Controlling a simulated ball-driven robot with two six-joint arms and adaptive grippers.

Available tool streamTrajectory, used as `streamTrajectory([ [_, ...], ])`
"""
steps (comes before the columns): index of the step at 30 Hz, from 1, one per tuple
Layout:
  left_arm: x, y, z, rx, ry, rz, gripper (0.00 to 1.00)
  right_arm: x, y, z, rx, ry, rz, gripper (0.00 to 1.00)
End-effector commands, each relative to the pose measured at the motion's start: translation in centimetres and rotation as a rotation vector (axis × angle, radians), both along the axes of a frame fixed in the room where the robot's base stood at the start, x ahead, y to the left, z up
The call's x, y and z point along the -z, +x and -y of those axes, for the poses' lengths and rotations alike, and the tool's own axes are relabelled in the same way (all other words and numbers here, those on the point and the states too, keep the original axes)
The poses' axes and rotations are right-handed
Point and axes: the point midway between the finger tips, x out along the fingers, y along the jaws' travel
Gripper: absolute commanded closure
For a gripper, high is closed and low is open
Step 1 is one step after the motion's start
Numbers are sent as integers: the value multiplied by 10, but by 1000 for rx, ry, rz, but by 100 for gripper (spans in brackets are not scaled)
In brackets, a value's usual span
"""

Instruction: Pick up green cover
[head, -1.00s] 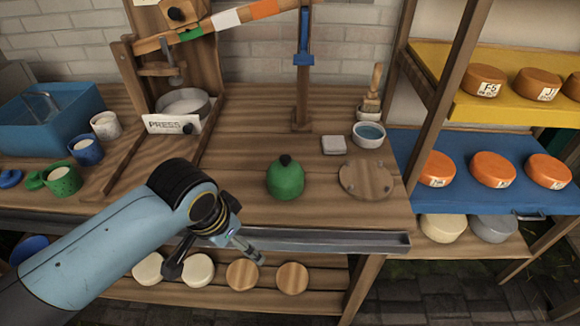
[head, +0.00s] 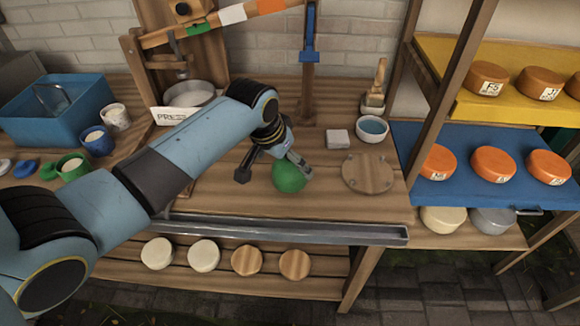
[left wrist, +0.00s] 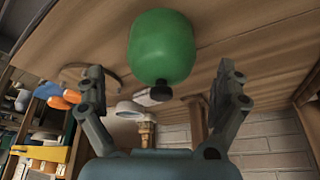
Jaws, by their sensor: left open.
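A rounded green object with a black knob (head: 290,178) stands on the wooden bench; it also shows in the left wrist view (left wrist: 162,45), with its knob between my fingers. My left gripper (head: 275,171) is open at it, one finger on each side in the head view. In the left wrist view the gripper (left wrist: 162,85) is empty and a gap shows on both sides; whether it touches is unclear. A small green lid (head: 48,171) lies at the far left beside a green cup (head: 72,167). Which one is the cover, I cannot tell. My right gripper is not in view.
A round wooden board (head: 368,173), a white block (head: 337,138) and a bowl (head: 372,130) stand right of the green object. The press (head: 190,95) stands behind my arm. A metal gutter (head: 300,232) runs along the bench front. Shelves of cheeses stand at right.

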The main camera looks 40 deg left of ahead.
Motion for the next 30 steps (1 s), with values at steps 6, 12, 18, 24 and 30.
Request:
streamTrajectory([
  [6, 30, 8, -2, -1, 0, -3, 0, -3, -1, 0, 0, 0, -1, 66],
  [12, 45, 14, -2, 0, 0, -1, 0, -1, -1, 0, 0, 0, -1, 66],
  [18, 45, 15, -2, 0, 0, -1, 0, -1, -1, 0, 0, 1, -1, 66],
  [24, 45, 15, -2, 0, 0, -1, 25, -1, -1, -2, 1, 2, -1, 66],
  [30, 45, 14, -2, 0, 0, -1, 51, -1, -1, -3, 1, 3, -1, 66],
])
